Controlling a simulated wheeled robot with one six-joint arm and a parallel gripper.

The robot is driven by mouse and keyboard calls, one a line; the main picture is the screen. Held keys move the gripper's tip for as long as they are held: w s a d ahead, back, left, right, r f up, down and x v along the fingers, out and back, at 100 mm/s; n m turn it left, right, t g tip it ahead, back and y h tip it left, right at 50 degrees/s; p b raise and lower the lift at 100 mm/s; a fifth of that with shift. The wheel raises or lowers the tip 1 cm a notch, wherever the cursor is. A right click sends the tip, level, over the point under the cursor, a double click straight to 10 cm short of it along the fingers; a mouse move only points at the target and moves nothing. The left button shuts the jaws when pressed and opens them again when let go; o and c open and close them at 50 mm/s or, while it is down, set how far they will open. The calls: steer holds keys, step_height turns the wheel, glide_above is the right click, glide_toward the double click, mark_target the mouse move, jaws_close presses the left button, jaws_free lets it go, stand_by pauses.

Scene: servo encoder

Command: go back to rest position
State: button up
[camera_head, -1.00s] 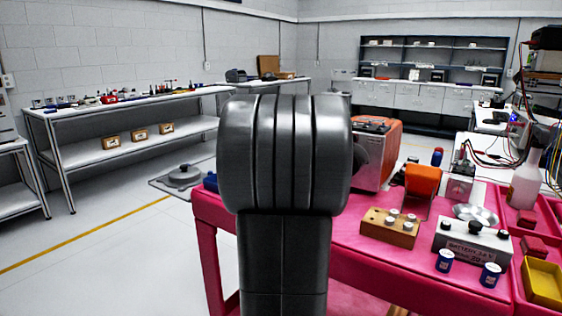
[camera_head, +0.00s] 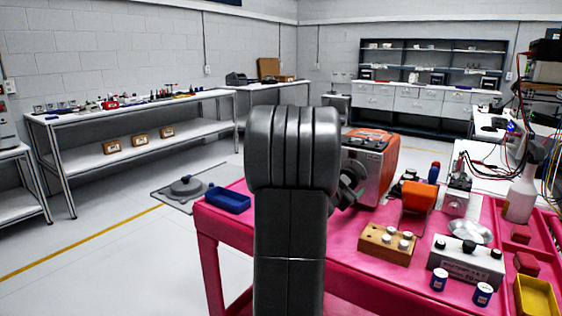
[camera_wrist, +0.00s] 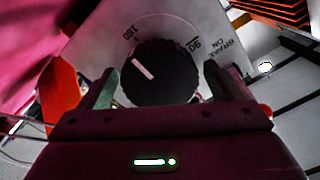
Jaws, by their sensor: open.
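The wrist view shows a black ridged knob (camera_wrist: 160,72) with a white pointer line, on a light plate (camera_wrist: 205,35) marked 180, 90 and "BRAKE ON". My gripper (camera_wrist: 161,70) is open, with one finger on each side of the knob. I cannot tell whether the fingers touch it. In the head view, the orange and grey machine (camera_head: 370,165) stands on the pink bench, right behind my arm. My arm hides most of my gripper and part of the machine there.
On the pink bench (camera_head: 330,255) are a blue tray (camera_head: 228,200), a wooden block with white knobs (camera_head: 388,243), a battery box (camera_head: 467,262), blue cans (camera_head: 439,279), an orange part (camera_head: 418,197) and a yellow bin (camera_head: 536,297).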

steer(key=n+p, duration=0.2)
steer(key=n, duration=0.2)
steer(key=shift+r, duration=0.2)
steer(key=shift+n, duration=0.3)
steer(key=v, duration=0.5)
steer(key=shift+s+a+f, duration=0.2)
steer(key=shift+s, duration=0.05)
